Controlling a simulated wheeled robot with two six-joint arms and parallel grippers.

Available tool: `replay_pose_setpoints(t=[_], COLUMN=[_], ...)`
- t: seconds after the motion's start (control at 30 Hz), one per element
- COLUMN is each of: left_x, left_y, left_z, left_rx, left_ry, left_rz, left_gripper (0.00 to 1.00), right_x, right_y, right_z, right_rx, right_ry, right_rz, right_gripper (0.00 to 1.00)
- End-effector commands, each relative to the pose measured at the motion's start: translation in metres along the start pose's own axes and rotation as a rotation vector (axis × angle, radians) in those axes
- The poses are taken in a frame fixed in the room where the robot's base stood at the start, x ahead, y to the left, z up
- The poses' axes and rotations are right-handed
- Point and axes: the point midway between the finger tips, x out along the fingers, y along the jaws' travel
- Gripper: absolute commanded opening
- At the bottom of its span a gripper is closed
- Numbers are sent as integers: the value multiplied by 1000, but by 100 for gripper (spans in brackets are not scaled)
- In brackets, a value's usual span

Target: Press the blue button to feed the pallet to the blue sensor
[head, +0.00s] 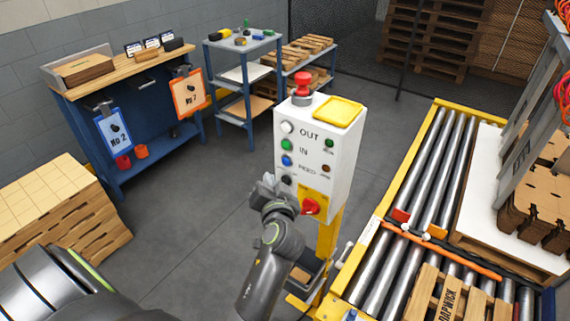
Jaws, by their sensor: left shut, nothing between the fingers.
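The white control box (343,150) stands on a yellow post in the middle of the head view. The blue button (287,160) is on its front face, below the green button (287,144) and above a black one (286,179). My left gripper (268,181) is shut and empty, just below and left of the blue button. I see a gap in the picture between its tips and the button. A wooden pallet (447,297) lies on the rollers at the bottom right. A small blue part (352,314) shows at the conveyor's near edge; I cannot tell whether it is the blue sensor.
A red stop button (302,86) tops the box, and a red rotary switch (311,206) sits low on its front. The roller conveyor (446,140) with a yellow frame runs along the right. Stacked boards (50,205) stand at left. The floor between is clear.

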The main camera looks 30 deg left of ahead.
Motion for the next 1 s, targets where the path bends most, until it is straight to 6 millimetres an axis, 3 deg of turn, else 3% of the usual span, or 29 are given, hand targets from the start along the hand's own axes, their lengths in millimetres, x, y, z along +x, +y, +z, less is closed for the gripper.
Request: replay_pose_setpoints(t=[0.33,1.0], left_x=[25,28], left_y=[18,20], left_z=[-18,-20], left_rx=[-1,-1], left_ry=[0,-1], left_rz=[-2,-2], left_gripper=[0,0], right_x=[10,11], right_y=[-1,-1], right_z=[1,1], right_rx=[0,1], right_ry=[0,1], right_rz=[0,0], right_gripper=[36,36])
